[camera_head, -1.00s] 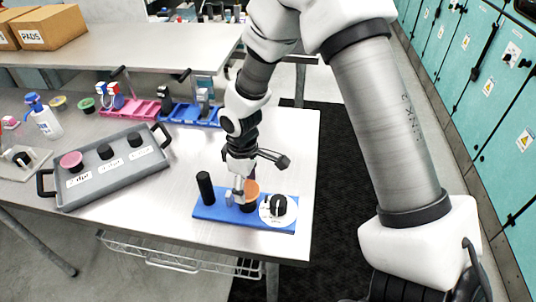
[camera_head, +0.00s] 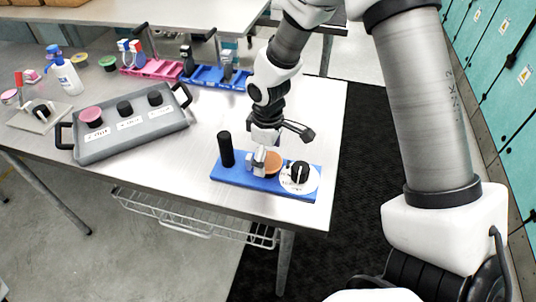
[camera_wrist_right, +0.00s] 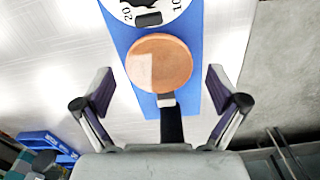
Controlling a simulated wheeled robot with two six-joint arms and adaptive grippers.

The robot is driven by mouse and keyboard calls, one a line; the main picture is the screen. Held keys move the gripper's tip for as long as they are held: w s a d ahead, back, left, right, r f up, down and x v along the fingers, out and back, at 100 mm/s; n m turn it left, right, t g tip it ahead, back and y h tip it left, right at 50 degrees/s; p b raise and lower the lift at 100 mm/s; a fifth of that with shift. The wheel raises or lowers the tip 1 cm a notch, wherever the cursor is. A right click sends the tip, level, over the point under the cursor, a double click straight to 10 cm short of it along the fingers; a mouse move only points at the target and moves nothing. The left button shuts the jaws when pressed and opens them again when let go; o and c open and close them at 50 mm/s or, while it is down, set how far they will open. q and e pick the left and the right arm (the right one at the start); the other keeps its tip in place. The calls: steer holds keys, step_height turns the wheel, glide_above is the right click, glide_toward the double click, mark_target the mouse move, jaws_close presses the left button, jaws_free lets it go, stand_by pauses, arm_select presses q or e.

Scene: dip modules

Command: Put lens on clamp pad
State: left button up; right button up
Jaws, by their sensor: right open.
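An orange round disc, which looks like the lens (camera_head: 272,163), lies on the blue base (camera_head: 237,178) between a small grey metal block (camera_head: 258,160) and a white round dial (camera_head: 312,184). The pad under it is hidden. My right gripper (camera_head: 266,148) is just above the disc. In the right wrist view the right gripper (camera_wrist_right: 158,80) is open, its two fingers apart on either side of the orange disc (camera_wrist_right: 159,62), with gaps between. The metal block (camera_wrist_right: 165,100) touches or nearly touches the disc's edge. My left gripper is not in view.
A black post (camera_head: 226,149) stands on the base's left end. A grey tray (camera_head: 90,151) with a pink disc (camera_head: 90,115) and black knobs is at left. Pink (camera_head: 150,70) and blue (camera_head: 207,78) racks are behind. The table's right edge is close to the base.

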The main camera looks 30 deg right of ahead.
mark_target(268, 160)
step_height(268, 160, up, 12)
steer(key=shift+r, duration=0.15)
stand_by(0.4)
